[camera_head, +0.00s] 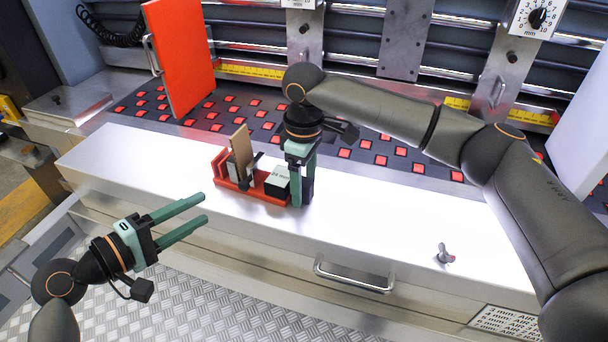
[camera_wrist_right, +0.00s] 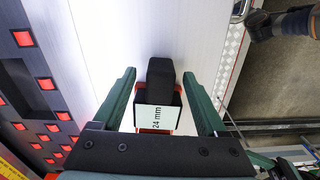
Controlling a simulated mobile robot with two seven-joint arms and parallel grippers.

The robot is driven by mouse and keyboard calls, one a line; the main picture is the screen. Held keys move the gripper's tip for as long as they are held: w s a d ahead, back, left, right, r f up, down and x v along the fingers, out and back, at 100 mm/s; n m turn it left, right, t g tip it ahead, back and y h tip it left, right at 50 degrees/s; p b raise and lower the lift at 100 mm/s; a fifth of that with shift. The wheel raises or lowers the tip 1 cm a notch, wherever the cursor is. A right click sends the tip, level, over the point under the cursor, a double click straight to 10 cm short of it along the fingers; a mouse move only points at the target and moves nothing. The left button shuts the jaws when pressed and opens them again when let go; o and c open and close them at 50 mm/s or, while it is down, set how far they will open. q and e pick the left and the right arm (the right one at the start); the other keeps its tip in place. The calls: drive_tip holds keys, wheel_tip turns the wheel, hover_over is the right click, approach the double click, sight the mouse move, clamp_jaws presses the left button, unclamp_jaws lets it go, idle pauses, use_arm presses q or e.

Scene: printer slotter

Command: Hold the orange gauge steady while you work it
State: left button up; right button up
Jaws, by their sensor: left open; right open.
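The orange gauge (camera_head: 232,187) stands on the bright metal table top, with an upright orange plate at its left end. A tan board (camera_head: 239,148) stands upright in it beside grey and black parts. At its right end is a dark block (camera_head: 277,184) with a pale label; the right wrist view shows this block (camera_wrist_right: 160,78) marked "24 mm", with a little orange at its base. My right gripper (camera_head: 300,202) is open and points down at that end, its fingers on either side of the block with visible gaps. My left gripper (camera_head: 204,207) is open and empty, in front of the table's left part.
A large orange-red panel (camera_head: 180,55) with a handle stands behind the table. A dark bed with red squares (camera_head: 380,160) lies behind too. A small grey knob (camera_head: 444,254) sits on the table's right, and a drawer handle (camera_head: 354,277) juts from the front. The table's right half is mostly clear.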

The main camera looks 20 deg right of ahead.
clamp_jaws()
idle(0.6)
